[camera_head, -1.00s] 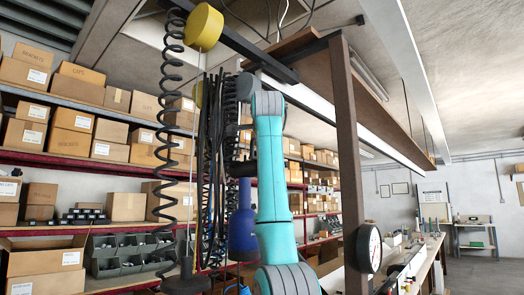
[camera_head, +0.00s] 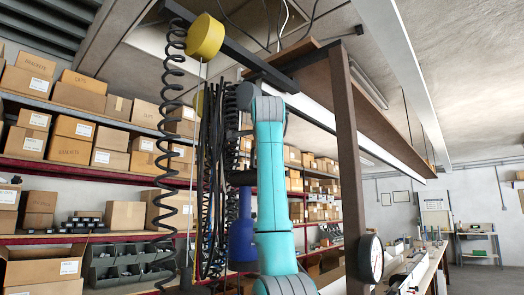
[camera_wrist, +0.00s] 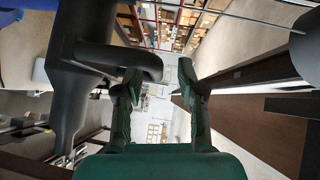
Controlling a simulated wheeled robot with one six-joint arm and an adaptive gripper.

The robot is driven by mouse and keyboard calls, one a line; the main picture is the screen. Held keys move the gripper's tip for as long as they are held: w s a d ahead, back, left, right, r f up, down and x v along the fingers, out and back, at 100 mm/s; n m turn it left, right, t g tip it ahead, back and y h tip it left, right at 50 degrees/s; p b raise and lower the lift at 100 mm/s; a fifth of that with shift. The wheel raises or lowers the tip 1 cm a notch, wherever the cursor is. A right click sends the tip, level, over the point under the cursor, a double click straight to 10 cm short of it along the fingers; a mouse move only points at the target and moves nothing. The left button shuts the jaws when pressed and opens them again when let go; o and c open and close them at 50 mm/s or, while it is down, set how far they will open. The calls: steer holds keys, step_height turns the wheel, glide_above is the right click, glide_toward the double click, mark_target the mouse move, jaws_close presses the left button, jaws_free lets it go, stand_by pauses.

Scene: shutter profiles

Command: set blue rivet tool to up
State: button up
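The blue rivet tool (camera_head: 242,240) hangs with its blue body pointing down, just left of my teal arm in the head view. Its upper part is dark and partly hidden by the arm and cables. In the wrist view, a dark tool part (camera_wrist: 85,50) with a rounded lever fills the left, and a bit of blue (camera_wrist: 14,35) shows at the top left corner. My gripper (camera_wrist: 158,82) has its two green-black fingers apart with nothing between them. The left finger is close to the lever's end; I cannot tell whether they touch.
A coiled black hose (camera_head: 172,150) and a bundle of dark cables (camera_head: 212,170) hang left of the tool. A yellow reel (camera_head: 205,35) is above. A brown post (camera_head: 350,150) with a round gauge (camera_head: 371,258) stands to the right. Shelves of boxes line the back.

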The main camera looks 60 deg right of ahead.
steer(key=v, duration=1)
steer(key=shift+a, duration=0.25)
steer(key=shift+s, duration=0.1)
